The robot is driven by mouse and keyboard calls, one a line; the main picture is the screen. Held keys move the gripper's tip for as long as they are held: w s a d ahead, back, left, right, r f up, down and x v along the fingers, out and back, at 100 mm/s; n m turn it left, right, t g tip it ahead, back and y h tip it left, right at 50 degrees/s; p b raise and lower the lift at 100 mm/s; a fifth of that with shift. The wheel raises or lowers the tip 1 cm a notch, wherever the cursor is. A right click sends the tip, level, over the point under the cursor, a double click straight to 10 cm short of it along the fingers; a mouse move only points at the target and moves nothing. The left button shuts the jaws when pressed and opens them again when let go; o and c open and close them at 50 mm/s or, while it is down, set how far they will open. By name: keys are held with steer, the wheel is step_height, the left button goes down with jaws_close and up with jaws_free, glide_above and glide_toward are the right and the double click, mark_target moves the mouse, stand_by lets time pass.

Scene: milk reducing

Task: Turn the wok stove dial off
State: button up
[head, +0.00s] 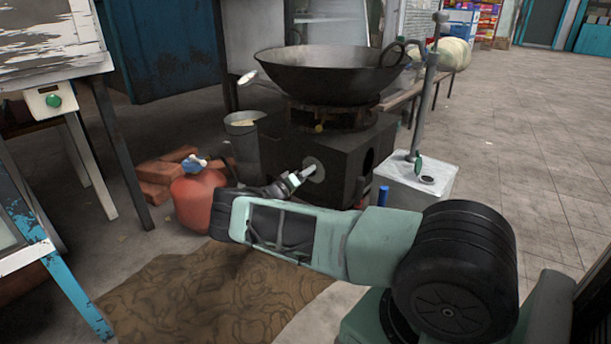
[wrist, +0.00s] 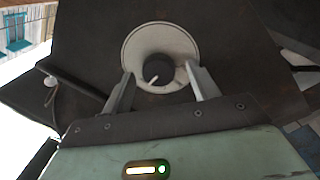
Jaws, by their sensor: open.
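The stove dial is a dark round knob (wrist: 158,69) with a white pointer line, set in a pale round plate (wrist: 176,36) on the dark stove face. In the wrist view the pointer slants toward the lower left. My gripper (wrist: 162,82) is open, with one finger on each side of the dial's lower part. I cannot tell whether the fingers touch it. In the head view my gripper (head: 304,174) reaches the front of the dark wok stove (head: 312,144), at the pale plate (head: 317,169); the knob is hidden there. A large wok (head: 325,75) sits on the stove.
A red gas cylinder (head: 195,200) and bricks (head: 155,180) stand left of the stove. A metal bucket (head: 243,135) stands behind them. A pale metal box (head: 425,185) is at the right. A brown mat (head: 190,295) lies in front. Floor at the right is clear.

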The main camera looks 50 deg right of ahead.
steer(key=a+f+p, duration=0.1)
steer(key=a+p, duration=0.4)
steer(key=a, duration=1.2)
steer(key=shift+s, duration=0.35)
